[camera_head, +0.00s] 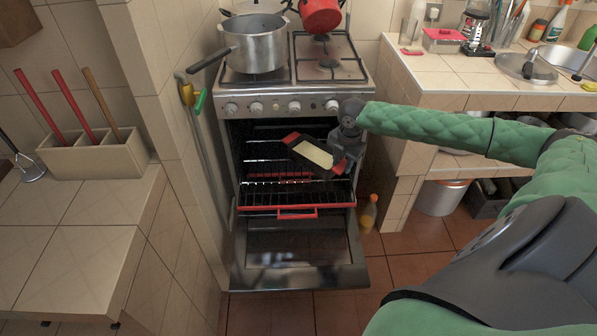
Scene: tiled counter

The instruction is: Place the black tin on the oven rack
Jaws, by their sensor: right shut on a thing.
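My right gripper (343,158) is in front of the open oven, on its right side. It is shut on the black tin (314,153), at the tin's right end. The tin has red ends and a pale yellow filling, and it slants down to the right. The oven rack (265,193) has dark bars and a red front edge, and sits below the tin. The tin looks apart from the rack, but the gap is hard to judge. The gripper's fingers are partly hidden. My left gripper is not in view.
The oven door (298,252) is folded down below the rack. A large pot (257,45) and a red pot (321,15) stand on the stove. A tiled wall (170,120) closes off the left side. A bottle (368,214) stands on the floor, right of the door.

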